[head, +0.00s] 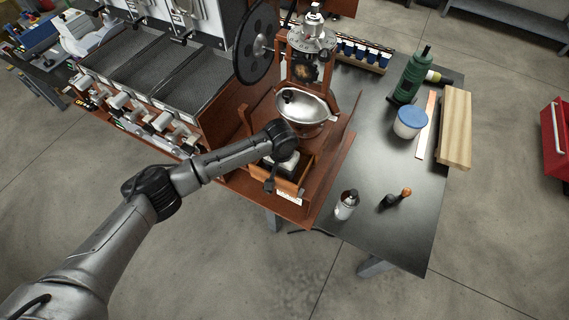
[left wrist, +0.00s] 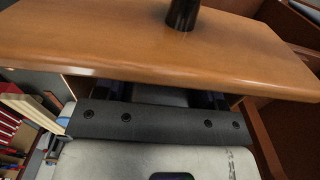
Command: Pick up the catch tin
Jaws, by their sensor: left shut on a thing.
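My left gripper (head: 285,165) points down at the open wooden box of the roaster stand. Its pale body covers most of the inside of that box. In the left wrist view its fingers (left wrist: 165,96) go down behind a wooden panel (left wrist: 90,35) with a black knob (left wrist: 183,14). They stand apart, with a dark surface between them. This appears to be the catch tin, with its shape mostly hidden by the gripper and the panel. The fingertips are hidden too. My right gripper is not in view.
A silver bowl (head: 318,108) sits just above the gripper on the wooden stand (head: 225,120). A black wheel (head: 257,40) stands behind.

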